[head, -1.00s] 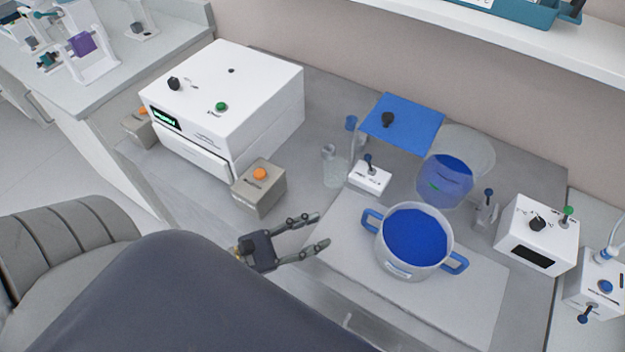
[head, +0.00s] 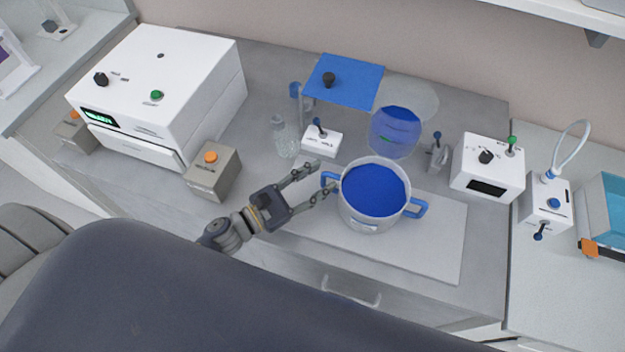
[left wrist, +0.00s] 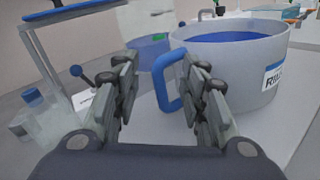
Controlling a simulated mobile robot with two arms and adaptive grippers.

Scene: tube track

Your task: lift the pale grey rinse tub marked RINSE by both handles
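The pale grey rinse tub (head: 372,216) stands on a light mat and holds blue liquid. Its label shows in the left wrist view (left wrist: 274,77), partly cut off. It has a blue left handle (head: 329,180) and a blue right handle (head: 418,208). My left gripper (head: 318,182) is open beside the left handle. In the left wrist view the blue handle (left wrist: 163,84) stands between the spread fingers (left wrist: 158,88), nearer the right one; I cannot tell whether they touch. My right gripper is not in view.
The mat (head: 440,245) has bare room right of the tub. Behind the tub stand a clear vessel with blue liquid (head: 394,135), a small white switch box (head: 322,142) and a blue plate (head: 345,80). A white control box (head: 487,168) stands right, a grey box with orange button (head: 212,172) left.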

